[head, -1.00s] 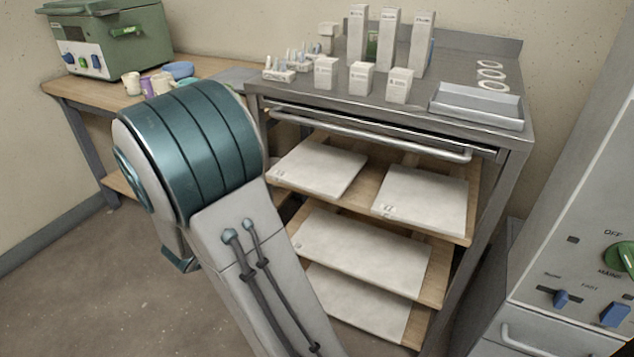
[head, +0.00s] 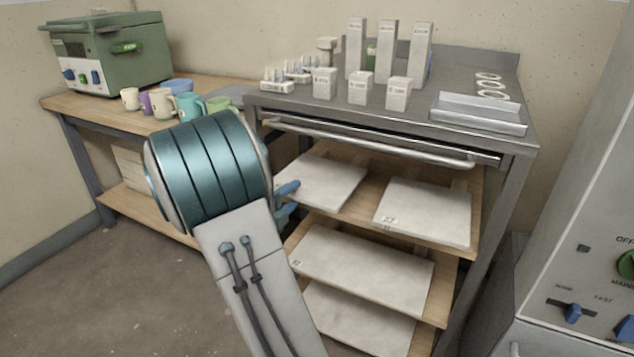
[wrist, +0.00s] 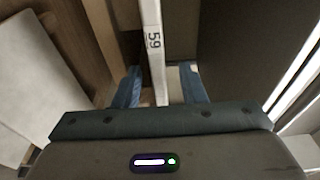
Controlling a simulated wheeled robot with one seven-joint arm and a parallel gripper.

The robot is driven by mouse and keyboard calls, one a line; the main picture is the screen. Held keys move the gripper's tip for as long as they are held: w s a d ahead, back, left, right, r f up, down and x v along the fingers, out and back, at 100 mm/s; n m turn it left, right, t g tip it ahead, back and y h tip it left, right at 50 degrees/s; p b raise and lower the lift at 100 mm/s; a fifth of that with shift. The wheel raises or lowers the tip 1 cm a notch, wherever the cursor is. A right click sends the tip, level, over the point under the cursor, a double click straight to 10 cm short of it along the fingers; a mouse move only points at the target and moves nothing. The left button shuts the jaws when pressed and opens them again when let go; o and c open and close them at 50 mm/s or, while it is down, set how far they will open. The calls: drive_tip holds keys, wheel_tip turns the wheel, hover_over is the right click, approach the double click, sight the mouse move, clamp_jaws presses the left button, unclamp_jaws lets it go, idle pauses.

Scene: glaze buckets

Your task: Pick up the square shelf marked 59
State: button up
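The square shelf marked 59 (wrist: 153,40) shows in the wrist view as a pale edge with its number, running between my gripper's two blue fingers. My gripper (wrist: 160,88) is open, with one finger on each side of that edge and gaps showing beside it. In the head view my gripper (head: 286,200) is at the left front corner of the upper-left pale slab (head: 328,182), which appears to be this shelf. Its label corner is hidden there by the fingers and arm.
Another square slab (head: 428,212) lies to the right on the same wooden level. Wider slabs (head: 362,264) lie below. The metal table's front bar (head: 370,142) runs above. A grey cabinet (head: 570,260) stands at right, and mugs (head: 163,106) stand on the left bench.

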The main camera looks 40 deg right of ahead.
sight(303, 186)
drive_tip(key=b+x, duration=0.1)
drive_tip(key=x, duration=0.3)
drive_tip(key=shift+d, duration=0.2)
clamp_jaws()
idle(1.1)
